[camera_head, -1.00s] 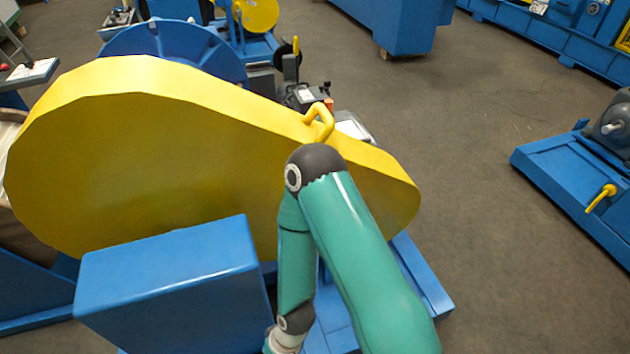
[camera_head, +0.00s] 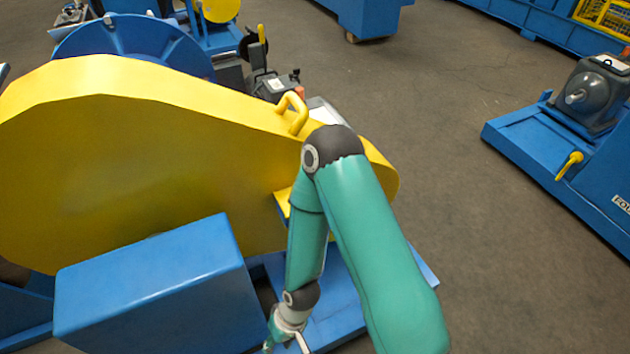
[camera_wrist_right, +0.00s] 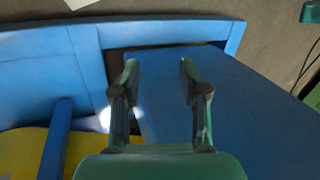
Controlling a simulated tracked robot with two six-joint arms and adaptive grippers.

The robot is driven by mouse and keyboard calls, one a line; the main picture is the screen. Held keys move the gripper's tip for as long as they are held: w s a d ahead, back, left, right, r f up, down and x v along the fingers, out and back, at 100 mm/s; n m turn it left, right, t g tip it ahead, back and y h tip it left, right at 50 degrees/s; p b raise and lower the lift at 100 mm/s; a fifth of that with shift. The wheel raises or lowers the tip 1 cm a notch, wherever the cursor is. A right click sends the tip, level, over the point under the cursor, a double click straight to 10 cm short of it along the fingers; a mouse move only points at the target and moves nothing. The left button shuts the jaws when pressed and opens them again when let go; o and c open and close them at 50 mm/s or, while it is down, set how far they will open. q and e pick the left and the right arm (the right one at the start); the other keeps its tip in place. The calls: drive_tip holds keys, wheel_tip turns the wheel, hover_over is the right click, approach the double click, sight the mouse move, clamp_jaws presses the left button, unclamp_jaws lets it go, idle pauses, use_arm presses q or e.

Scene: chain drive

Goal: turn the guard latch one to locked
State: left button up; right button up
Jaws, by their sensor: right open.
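The big yellow chain guard (camera_head: 130,165) fills the left and middle of the head view, with a bent yellow handle (camera_head: 293,112) on its top edge. A small yellow piece (camera_head: 282,203) shows beside my right arm; I cannot tell whether it belongs to a latch. No guard latch can be clearly identified. My right gripper (camera_wrist_right: 159,72) is open and empty in the right wrist view, above a blue base frame (camera_wrist_right: 170,31) and a blue box (camera_wrist_right: 240,105). In the head view its wrist is low, near the bottom edge, right of the blue box. My left gripper is not in view.
The blue box (camera_head: 155,285) stands in front of the guard. Part of a yellow surface (camera_wrist_right: 22,150) shows at lower left in the wrist view. A separate blue machine (camera_head: 545,135) with a yellow lever (camera_head: 569,165) stands at right. Open floor (camera_head: 440,130) lies between.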

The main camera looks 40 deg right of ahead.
drive_tip(key=w+d+r+m+h+b, duration=0.25)
drive_tip(key=w+d+r, duration=0.25)
drive_tip(key=w+d, duration=0.3)
drive_tip(key=w+d+r+m+h+b, duration=0.1)
drive_tip(key=w+d+r+m+b, duration=0.15)
drive_tip(key=w+d+r, duration=0.55)
drive_tip(key=w+d+r+m+t+h+b, duration=0.1)
drive_tip(key=w+d+r+m+h+b, duration=0.15)
drive_tip(key=d+r, duration=0.45)
drive_tip(key=w+d+r+m+t+h+b, duration=0.1)
drive_tip(key=w+d+r+m+h+b, duration=0.15)
drive_tip(key=d+r, duration=0.5)
drive_tip(key=shift+y, duration=0.25)
drive_tip(key=x, duration=0.4)
drive_tip(key=b+x, duration=0.1)
drive_tip(key=x, duration=0.4)
drive_tip(key=a+x, duration=0.1)
drive_tip(key=x, duration=0.3)
drive_tip(key=shift+s+d+f+b, duration=0.1)
drive_tip(key=shift+s+f+b, duration=0.25)
drive_tip(key=shift+f, duration=0.3)
clamp_jaws()
